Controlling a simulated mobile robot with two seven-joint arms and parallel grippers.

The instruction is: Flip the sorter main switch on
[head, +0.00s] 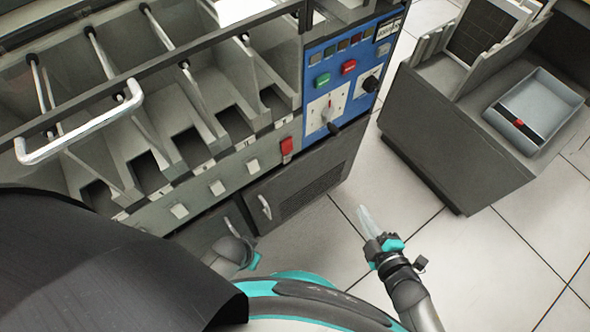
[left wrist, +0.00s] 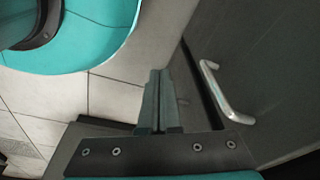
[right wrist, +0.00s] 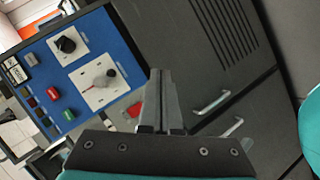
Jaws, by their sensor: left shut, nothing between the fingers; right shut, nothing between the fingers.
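The sorter's blue control panel (head: 345,75) shows a green button (head: 322,80), a red button (head: 348,67) and two dark knobs on white plates. A red switch (head: 287,147) sits on the grey front just left of the panel; I cannot tell its position. In the right wrist view the panel (right wrist: 75,70) is at the upper left, and a red piece (right wrist: 135,108) shows beside the fingers. My right gripper (head: 366,212) is shut and empty, apart from the sorter, below and right of the panel. My left gripper (left wrist: 158,92) is shut and empty near a door handle (left wrist: 226,92).
Sorter pockets line the left, with a long bar handle (head: 85,122) across them. Dark cabinet doors (head: 310,180) with handles are below. A grey desk (head: 450,135) with a tray (head: 540,108) stands at the right. Tiled floor lies open between.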

